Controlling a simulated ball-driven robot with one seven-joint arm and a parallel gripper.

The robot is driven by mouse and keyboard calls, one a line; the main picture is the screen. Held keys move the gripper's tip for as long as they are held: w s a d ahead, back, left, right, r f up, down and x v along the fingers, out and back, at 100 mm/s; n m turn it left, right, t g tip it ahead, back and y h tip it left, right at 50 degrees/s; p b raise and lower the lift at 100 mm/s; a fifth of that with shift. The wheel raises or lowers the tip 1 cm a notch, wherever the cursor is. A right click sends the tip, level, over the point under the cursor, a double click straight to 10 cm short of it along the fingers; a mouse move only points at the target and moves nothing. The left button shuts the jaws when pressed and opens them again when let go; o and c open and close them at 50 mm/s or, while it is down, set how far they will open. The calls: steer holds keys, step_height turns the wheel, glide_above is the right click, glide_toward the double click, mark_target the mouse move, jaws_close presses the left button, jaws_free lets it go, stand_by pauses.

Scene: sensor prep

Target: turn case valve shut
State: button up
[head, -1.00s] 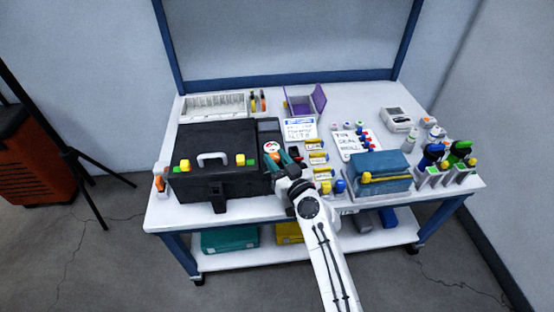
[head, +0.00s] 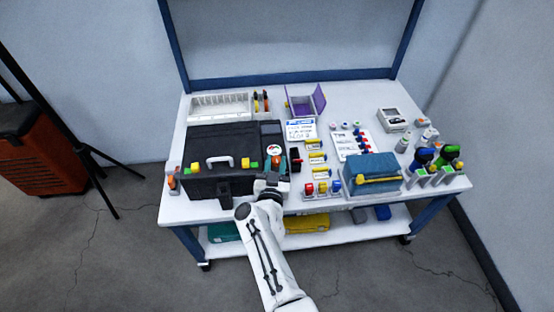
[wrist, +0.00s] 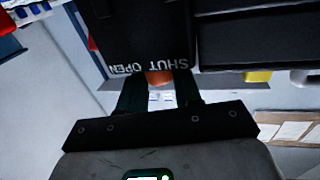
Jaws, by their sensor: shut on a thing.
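The black case (head: 222,158) stands at the left front of the table, its white handle on top. A round gauge (head: 274,150) sits at its right end. My gripper (head: 271,178) is low against the case's right front; its fingers are mostly hidden in the head view. In the wrist view my gripper (wrist: 160,90) has its two dark fingers around an orange valve knob (wrist: 159,77), shut on it. The words SHUT and OPEN (wrist: 148,67) show upside down on the black case face beside the knob. The knob's exact angle is hard to tell.
A lower shelf holds more cases.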

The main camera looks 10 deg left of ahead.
steer(key=shift+a+m+h+b, duration=0.2)
steer(key=shift+m+h+b, duration=0.4)
steer(key=shift+m+h, duration=0.7)
steer(key=shift+h, duration=0.5)
steer(key=o, duration=1)
steer(key=shift+o, duration=0.2)
steer(key=shift+s+a+r+p, duration=0.1)
steer(key=shift+s+p, duration=0.35)
steer(key=shift+s, duration=0.05)
steer(key=s+a+p, duration=0.1)
steer(key=s+p, duration=0.4)
steer(key=s, duration=0.4)
steer(key=shift+s+a, duration=0.15)
steer(key=shift+s, duration=0.15)
